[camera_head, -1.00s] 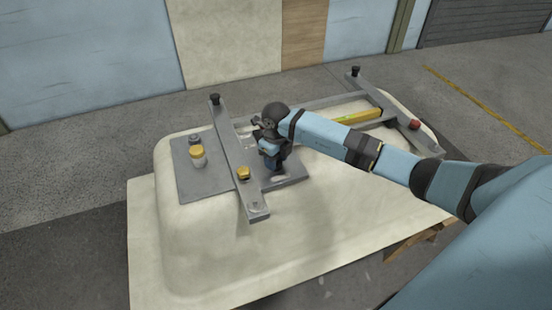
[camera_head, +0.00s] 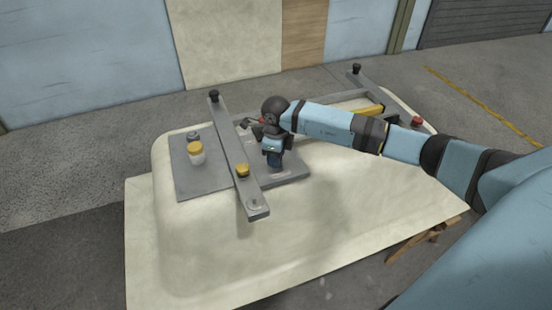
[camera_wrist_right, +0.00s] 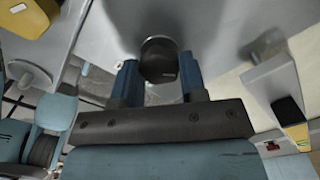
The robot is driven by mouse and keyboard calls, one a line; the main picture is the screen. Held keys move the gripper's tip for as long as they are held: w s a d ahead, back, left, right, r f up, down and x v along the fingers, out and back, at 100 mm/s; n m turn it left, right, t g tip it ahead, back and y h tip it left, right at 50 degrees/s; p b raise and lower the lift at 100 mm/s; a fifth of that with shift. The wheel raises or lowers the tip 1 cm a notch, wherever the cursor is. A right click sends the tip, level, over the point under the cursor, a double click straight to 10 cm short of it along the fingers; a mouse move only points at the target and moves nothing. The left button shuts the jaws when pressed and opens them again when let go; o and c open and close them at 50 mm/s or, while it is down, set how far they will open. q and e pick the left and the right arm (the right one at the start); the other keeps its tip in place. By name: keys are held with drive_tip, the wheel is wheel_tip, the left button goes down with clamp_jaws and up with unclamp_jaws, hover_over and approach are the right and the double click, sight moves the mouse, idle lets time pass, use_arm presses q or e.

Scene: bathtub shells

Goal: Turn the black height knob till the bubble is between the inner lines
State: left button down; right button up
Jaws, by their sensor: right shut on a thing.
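The black knob (camera_wrist_right: 160,60) sits between the blue fingertips of my right gripper (camera_wrist_right: 158,78) in the wrist view, and the gripper is shut on it. In the head view my right gripper (camera_head: 273,160) points down at the grey plate, right of the near crossbar, and hides the knob. The yellow level (camera_head: 362,108) lies on the frame toward the right, partly hidden by my right arm. Its bubble and lines cannot be read. A yellow piece beside a grey bar also shows in the wrist view (camera_wrist_right: 298,133). My left gripper is not in view.
A yellow-lidded jar (camera_head: 196,153) stands on the grey plate (camera_head: 190,182). A red knob (camera_head: 417,121) is at the far right. The near side of the pale shell (camera_head: 290,240) is clear.

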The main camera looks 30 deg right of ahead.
drive_tip(key=shift+n+b, duration=0.75)
drive_tip(key=shift+n, duration=0.75)
drive_tip(key=o, duration=0.9)
drive_tip(key=shift+o, duration=0.2)
wheel_tip(320, 180, up, 14)
drive_tip(key=shift+f, duration=0.1)
